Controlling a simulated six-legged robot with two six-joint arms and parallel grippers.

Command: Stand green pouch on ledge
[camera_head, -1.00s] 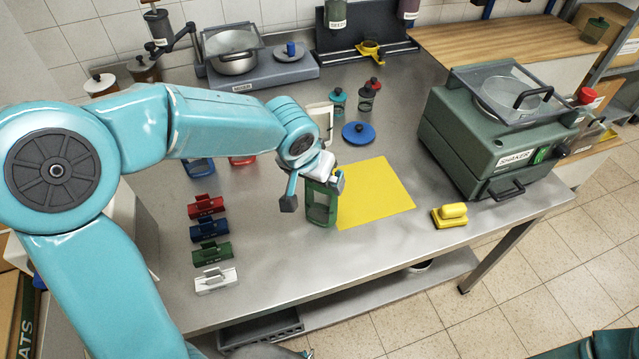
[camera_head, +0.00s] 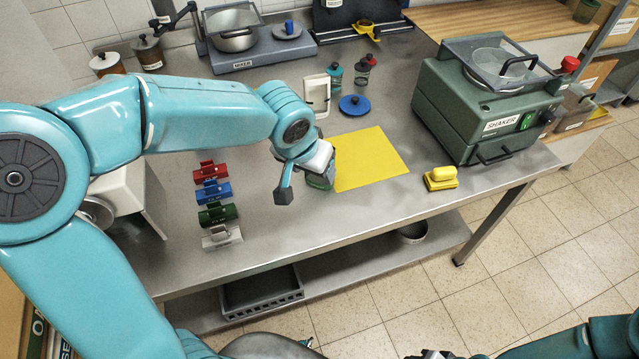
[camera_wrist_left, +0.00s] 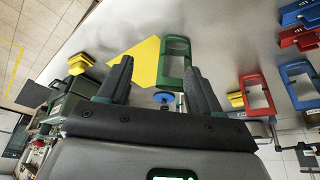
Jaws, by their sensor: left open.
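The green pouch (camera_head: 319,183) stands on the steel bench beside the left edge of a yellow square. In the head view my left gripper (camera_head: 302,190) hides most of it. The left wrist view shows the pouch (camera_wrist_left: 176,43) as a green frame around a grey panel. It lies just beyond my left fingertips (camera_wrist_left: 158,78), closer to the right-hand finger in that picture. The fingers are spread, with no grip on it. My right arm shows at the bottom right of the head view, its jaws not clear. I cannot tell which surface is the ledge.
The yellow square (camera_head: 370,160) is bare. A yellow block (camera_head: 441,180) and the green shaker (camera_head: 490,115) stand to its right. Red, blue, green and white holders line up left of my gripper. A blue disc (camera_head: 355,105) and a white frame (camera_head: 316,95) stand behind. A wooden counter (camera_head: 478,34) is at the back.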

